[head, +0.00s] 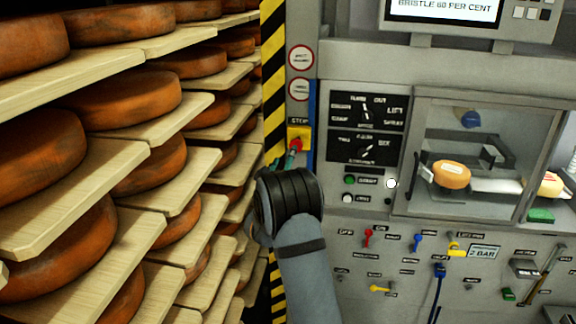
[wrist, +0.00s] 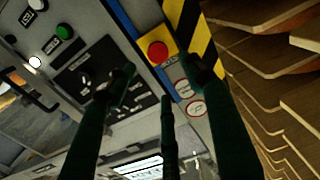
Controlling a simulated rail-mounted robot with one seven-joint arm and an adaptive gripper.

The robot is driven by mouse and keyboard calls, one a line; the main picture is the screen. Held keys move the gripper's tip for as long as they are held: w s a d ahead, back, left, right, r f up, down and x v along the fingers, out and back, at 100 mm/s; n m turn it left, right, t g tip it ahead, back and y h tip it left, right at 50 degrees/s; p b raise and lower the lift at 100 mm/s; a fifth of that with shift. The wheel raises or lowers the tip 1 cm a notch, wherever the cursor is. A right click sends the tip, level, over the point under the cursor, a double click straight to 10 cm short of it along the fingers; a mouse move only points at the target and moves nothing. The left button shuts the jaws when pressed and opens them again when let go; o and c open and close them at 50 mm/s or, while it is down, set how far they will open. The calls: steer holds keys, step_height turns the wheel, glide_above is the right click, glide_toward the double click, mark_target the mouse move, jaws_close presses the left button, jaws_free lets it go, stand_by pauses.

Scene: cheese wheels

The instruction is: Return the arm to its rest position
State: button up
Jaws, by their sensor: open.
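My arm rises from the bottom middle of the head view in front of the grey machine panel (head: 345,62). My gripper (head: 292,152) shows only in part there, beside the red stop button (head: 296,144) on its yellow plate. In the wrist view the dark green fingers of my gripper (wrist: 158,85) are spread apart with nothing between them but the panel behind. The red button also shows in the wrist view (wrist: 157,52), close to the right-hand finger. I cannot tell whether a finger touches it.
Wooden shelves (head: 75,195) with orange cheese wheels (head: 125,95) stand close on the left. A yellow-black striped post (head: 273,60) separates them from the panel. A clear-windowed chamber (head: 410,150) holds a small cheese (head: 452,174). Coloured valves and levers (head: 417,243) stick out below.

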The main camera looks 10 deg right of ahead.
steer(key=shift+s+a, duration=0.15)
steer(key=shift+s, duration=0.3)
steer(key=shift+w, duration=0.1)
steer(key=x, duration=1.2)
steer(key=shift+f, duration=0.1)
